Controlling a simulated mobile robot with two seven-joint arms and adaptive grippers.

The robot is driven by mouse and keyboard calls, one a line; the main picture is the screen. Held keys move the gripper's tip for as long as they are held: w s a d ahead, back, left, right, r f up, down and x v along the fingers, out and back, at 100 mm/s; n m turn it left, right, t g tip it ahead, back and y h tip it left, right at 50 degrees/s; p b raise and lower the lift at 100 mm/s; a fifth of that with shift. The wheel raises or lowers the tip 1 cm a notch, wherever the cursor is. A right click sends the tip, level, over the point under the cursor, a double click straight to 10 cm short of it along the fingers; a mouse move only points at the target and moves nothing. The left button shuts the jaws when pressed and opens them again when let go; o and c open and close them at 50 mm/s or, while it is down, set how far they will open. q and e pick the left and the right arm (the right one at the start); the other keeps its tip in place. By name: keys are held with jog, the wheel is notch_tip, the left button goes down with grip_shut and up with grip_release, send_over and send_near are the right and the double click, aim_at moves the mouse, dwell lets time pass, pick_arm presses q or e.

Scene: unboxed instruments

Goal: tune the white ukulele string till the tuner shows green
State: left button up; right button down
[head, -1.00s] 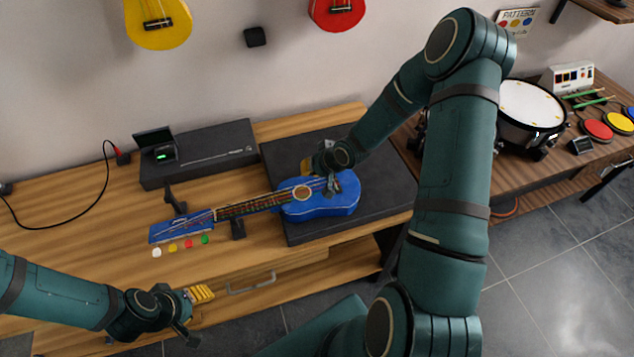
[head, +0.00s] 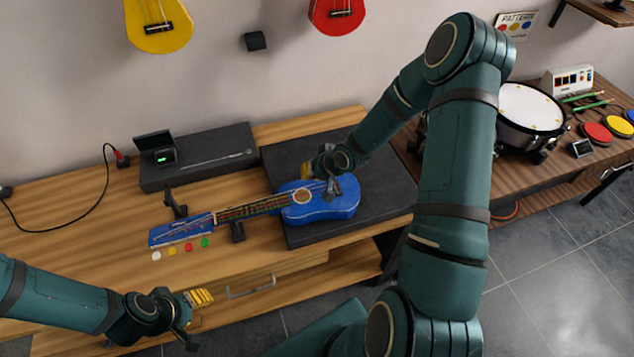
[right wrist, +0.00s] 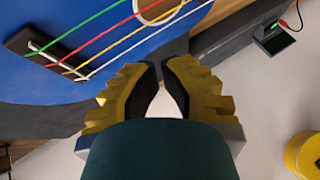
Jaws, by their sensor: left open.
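The blue ukulele (head: 335,204) lies on the bench with its headstock to the left; several coloured strings cross its body. The white string (right wrist: 135,48) is the one nearest my right gripper in the right wrist view. A white peg (head: 156,255) sits at the headstock's front edge. The tuner (head: 165,157) at the back shows a green glow; it is also in the right wrist view (right wrist: 276,40). My right gripper (right wrist: 161,68) is slightly open, tips just beside the white string, nothing seen between them. My left gripper (head: 202,320) is open and empty in front of the headstock.
Yellow (head: 172,251), red (head: 188,247) and green (head: 205,243) pegs line up beside the white one. A dark case (head: 215,160) stands behind, and a neck support (head: 176,201) rises beside the headstock. Bare bench lies left of the headstock.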

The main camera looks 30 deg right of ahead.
aim_at(312, 184)
jog(key=shift+f, duration=0.15)
dwell(0.3)
jog(key=shift+f+b, duration=0.3)
jog(key=shift+b, duration=0.1)
jog(key=shift+f, duration=0.25)
dwell(0.5)
jog(key=shift+r+p, duration=0.35)
jog(key=shift+r, duration=0.4)
notch_tip(312, 184, up, 5)
jog(key=p, duration=0.4)
dwell(0.4)
